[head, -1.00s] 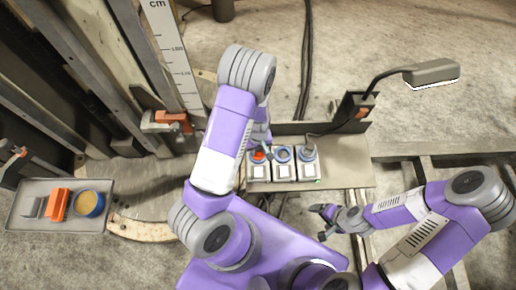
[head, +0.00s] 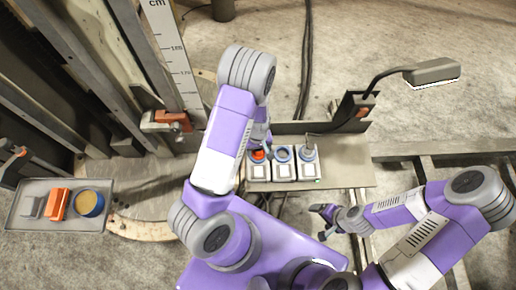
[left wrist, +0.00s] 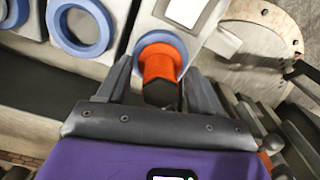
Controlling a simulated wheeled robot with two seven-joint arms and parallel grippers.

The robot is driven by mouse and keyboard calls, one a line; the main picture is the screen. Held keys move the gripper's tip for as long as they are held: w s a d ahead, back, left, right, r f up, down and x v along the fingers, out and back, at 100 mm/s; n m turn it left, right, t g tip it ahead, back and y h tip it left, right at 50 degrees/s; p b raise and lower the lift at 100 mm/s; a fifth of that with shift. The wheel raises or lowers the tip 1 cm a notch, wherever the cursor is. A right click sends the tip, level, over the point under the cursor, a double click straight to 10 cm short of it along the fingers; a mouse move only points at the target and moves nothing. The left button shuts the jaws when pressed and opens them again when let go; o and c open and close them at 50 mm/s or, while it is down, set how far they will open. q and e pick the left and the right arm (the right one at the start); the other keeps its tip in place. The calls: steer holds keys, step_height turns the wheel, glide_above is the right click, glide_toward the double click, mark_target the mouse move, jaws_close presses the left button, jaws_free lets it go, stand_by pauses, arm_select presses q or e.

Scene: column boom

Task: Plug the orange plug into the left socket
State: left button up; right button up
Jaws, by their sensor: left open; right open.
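The orange plug (head: 258,155) sits in the blue-ringed left socket (head: 251,160) of a row of three. In the left wrist view, the plug (left wrist: 159,70) stands inside its blue ring (left wrist: 176,42), its near end sticking out towards me. My left gripper (left wrist: 158,75) is open there, one finger on each side of the plug, with a gap visible. In the head view my left gripper (head: 268,139) is mostly hidden behind my arm, just beyond the left socket. My right gripper (head: 325,222) is open and empty, below the panel.
The middle socket (head: 283,154) is an empty blue ring. A lamp (head: 432,72) reaches over the right side. A tray (head: 50,184) with several items lies at far left.

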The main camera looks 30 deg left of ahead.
arm_select(q)
step_height(320, 180, up, 8)
steer(key=shift+f+p, duration=0.2)
steer(key=shift+p, duration=1.05)
steer(key=shift+s+d+f+p, duration=0.1)
steer(key=shift+s+d+p, duration=0.05)
steer(key=shift+s+p, duration=0.25)
steer(key=s+d+r+m+h+p, duration=0.2)
steer(key=s+d+m+h+p, duration=0.2)
steer(key=s+d+m+p, duration=0.2)
steer(key=s+d+p, duration=0.2)
steer(key=s+d, duration=0.2)
steer(key=d, duration=0.2)
steer(key=shift+d+t+p, duration=0.3)
steer(key=shift+d+p, duration=0.05)
